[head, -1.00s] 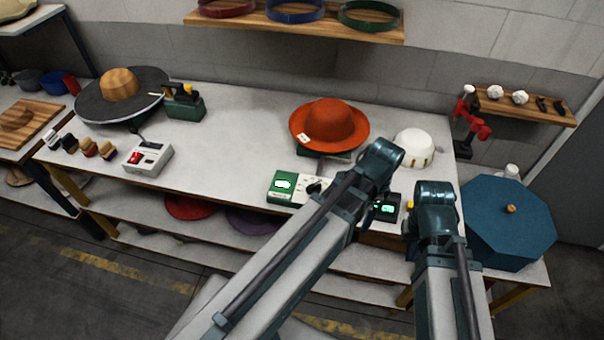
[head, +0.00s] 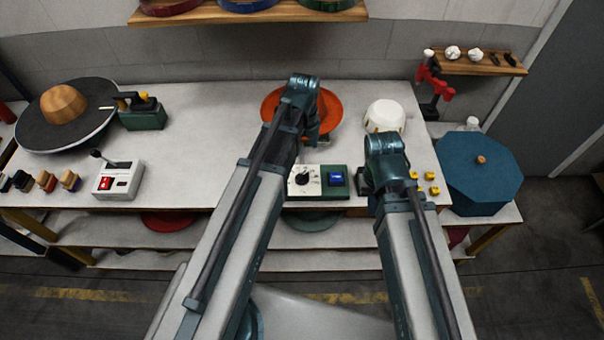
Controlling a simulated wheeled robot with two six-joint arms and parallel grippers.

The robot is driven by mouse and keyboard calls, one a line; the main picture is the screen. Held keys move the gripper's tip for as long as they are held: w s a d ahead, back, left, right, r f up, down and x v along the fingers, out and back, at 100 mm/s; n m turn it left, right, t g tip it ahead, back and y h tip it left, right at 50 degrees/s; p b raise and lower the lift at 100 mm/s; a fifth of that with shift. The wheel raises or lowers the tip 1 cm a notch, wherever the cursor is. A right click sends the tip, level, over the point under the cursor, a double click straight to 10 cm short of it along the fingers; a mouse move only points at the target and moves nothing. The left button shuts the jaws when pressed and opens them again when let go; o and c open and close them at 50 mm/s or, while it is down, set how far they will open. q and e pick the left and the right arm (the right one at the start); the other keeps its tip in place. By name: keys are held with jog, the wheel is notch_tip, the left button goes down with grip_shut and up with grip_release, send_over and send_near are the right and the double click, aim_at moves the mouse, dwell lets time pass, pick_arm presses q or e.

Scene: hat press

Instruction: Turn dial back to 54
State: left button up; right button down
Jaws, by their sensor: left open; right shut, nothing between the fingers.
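The control box has a white panel with a black dial (head: 303,177), seen just right of my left forearm. The numbers around it are too small to read. The box's left part is hidden behind my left arm. My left gripper (head: 313,138) is open and hangs over the orange hat (head: 273,101), behind the dial and apart from it. My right gripper (head: 384,184) is shut and empty, right of the box; its fingertips are mostly hidden by its own wrist.
A white dome (head: 385,115) stands behind my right wrist, and small yellow blocks (head: 432,190) lie to its right. A blue octagonal lid (head: 478,170) is at far right. A switch box with a lever (head: 118,181) stands left. The tabletop between is clear.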

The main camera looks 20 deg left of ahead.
aim_at(304, 176)
pick_arm(q)
notch_tip(304, 176, down, 14)
jog(key=b, duration=1.3)
jog(key=shift+r, duration=0.15)
jog(key=shift+r, duration=0.1)
jog(key=shift+c, duration=0.3)
jog(key=c, duration=1.3)
